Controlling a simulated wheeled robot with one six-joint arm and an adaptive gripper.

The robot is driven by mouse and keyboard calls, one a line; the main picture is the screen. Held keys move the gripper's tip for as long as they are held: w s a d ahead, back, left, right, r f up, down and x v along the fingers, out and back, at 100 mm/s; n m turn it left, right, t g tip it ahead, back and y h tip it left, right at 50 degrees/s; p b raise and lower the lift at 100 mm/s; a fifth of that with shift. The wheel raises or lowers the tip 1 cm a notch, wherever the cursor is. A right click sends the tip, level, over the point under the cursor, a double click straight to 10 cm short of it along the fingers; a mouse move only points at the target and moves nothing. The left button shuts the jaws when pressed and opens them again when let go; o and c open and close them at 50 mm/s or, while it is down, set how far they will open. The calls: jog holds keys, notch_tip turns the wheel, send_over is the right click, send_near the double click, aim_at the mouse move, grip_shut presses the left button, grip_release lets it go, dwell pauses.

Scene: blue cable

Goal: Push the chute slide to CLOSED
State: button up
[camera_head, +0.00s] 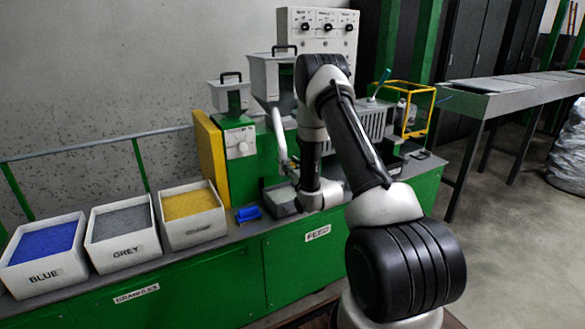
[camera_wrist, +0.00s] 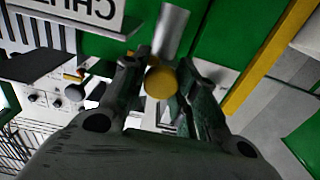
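In the wrist view, my gripper (camera_wrist: 168,68) has its two dark fingers apart. A short grey rod with a round yellow end (camera_wrist: 160,82) lies at the gap between them. The yellow end is close to the left finger; I cannot tell whether they touch. It may be the slide's handle. A white label plate (camera_wrist: 75,12) with upside-down lettering, perhaps CHUTE, is at the upper left.
A green machine bench (camera_head: 205,275) carries blue, grey and yellow granule bins, the yellow one (camera_head: 190,220) nearest the machine. A small blue object (camera_head: 248,213) and a grey tray (camera_head: 280,200) lie beside my arm. A yellow panel (camera_head: 211,160) stands left of the feeder.

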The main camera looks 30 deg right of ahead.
jog(key=o, duration=0.4)
jog(key=shift+w, duration=0.1)
jog(key=s, duration=1.2)
jog(key=shift+d, duration=0.2)
